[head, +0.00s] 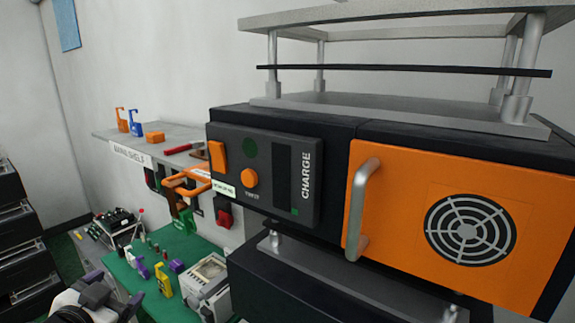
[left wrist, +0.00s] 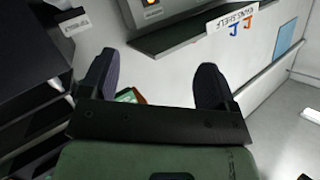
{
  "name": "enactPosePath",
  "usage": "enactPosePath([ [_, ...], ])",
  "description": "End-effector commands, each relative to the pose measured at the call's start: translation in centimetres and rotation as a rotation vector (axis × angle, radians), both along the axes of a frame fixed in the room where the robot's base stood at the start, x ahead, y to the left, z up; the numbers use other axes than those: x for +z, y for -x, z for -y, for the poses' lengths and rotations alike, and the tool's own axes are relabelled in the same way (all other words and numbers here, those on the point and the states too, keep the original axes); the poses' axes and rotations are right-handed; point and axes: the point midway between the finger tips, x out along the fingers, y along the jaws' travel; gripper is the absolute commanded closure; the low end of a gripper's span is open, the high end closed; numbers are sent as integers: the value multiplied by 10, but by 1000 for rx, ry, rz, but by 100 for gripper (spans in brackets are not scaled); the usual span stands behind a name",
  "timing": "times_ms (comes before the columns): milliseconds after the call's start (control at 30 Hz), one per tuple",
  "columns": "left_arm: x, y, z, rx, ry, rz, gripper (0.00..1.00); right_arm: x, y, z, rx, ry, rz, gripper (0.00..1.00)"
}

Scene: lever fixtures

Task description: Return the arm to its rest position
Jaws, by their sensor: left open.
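My left gripper (head: 114,288) is at the lower left of the head view, low in front of the green bench. In the left wrist view my left gripper (left wrist: 157,78) shows two dark, rounded fingers spread wide apart. Nothing is between the fingertips except the pale wall behind. My right gripper is in neither view. The rest of my left arm is mostly out of the head view.
A black unit with a CHARGE panel (head: 264,176) and an orange door (head: 400,220) with a metal handle (head: 360,208) fills the right. A shelf (head: 130,151) holds several tools. The green bench (head: 184,244) carries small objects. Dark drawers (head: 24,232) stand at left.

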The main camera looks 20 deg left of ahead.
Motion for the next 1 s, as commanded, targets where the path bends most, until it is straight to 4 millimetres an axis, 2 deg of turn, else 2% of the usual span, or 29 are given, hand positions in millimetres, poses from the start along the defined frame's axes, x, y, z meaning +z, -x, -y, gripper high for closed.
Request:
enactPosePath([
  [33,-36,0,14,8,7,-66,18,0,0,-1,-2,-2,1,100],
  [167,-117,13,50,17,28,-218,18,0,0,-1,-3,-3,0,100],
  [200,-142,20,64,12,40,-266,18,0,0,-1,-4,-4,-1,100],
  [267,-178,34,85,-3,66,-338,18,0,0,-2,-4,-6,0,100],
  [300,-200,45,100,-17,86,-385,18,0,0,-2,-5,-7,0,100],
  [400,-251,78,138,-61,154,-507,18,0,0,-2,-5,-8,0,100],
  [500,-290,114,170,-100,226,-619,18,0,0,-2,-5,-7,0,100],
  [600,-319,147,194,-118,288,-714,18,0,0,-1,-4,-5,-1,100],
  [700,-341,178,208,-116,337,-796,18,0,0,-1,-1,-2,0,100],
  [900,-371,236,214,-88,379,-936,18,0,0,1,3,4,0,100],
  [1000,-342,232,214,-90,377,-928,18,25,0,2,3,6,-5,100],
])
